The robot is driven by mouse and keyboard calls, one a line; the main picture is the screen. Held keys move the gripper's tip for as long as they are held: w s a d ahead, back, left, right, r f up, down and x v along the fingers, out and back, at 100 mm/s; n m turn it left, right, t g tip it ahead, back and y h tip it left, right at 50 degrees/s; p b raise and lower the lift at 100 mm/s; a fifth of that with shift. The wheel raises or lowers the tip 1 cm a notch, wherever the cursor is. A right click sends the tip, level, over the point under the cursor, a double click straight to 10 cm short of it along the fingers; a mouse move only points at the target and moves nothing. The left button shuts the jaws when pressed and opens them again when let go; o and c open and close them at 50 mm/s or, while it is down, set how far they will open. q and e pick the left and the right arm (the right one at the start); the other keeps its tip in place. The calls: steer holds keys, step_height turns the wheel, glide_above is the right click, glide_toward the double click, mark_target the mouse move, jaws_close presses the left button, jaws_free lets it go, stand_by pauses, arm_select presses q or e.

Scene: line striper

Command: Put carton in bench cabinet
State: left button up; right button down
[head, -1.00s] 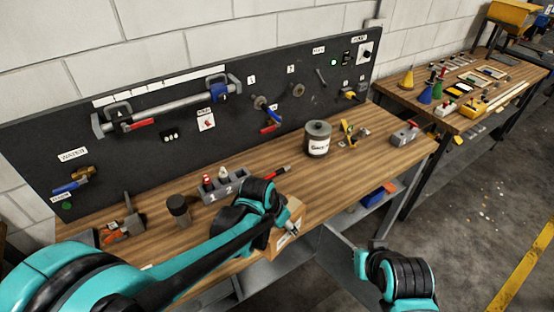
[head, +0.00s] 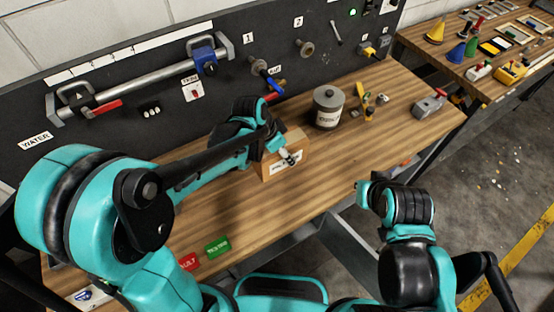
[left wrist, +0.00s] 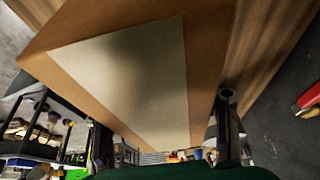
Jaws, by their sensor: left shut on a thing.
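The carton (head: 297,143) is a brown box with a white label, over the wooden bench top in front of the grey canister. My left gripper (head: 287,156) is shut on it. In the left wrist view the carton (left wrist: 205,45) fills the upper part, its pale label facing the camera, with finger parts at its lower edge. I cannot tell whether the carton touches the bench top. A grey metal panel (head: 350,247) below the bench front may be part of the bench cabinet; its inside is hidden. My right arm is at the lower right; its fingertips cannot be made out.
The canister (head: 328,108) stands close behind the carton. A yellow-handled tool (head: 368,106) and a grey block with a red part (head: 430,104) lie to the right. Green (head: 217,246) and red labels are near the front edge.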

arm_select(q)
steer(key=shift+w+a+f, duration=0.15)
steer(key=shift+a+f, duration=0.25)
steer(key=shift+a, duration=0.15)
steer(key=shift+w+a+f, duration=0.15)
steer(key=shift+a+f, duration=0.2)
steer(key=shift+a, duration=0.2)
steer(key=shift+f+b, duration=0.9)
steer(key=shift+f, duration=1.05)
steer(key=shift+f, duration=0.1)
steer(key=o, duration=1.5)
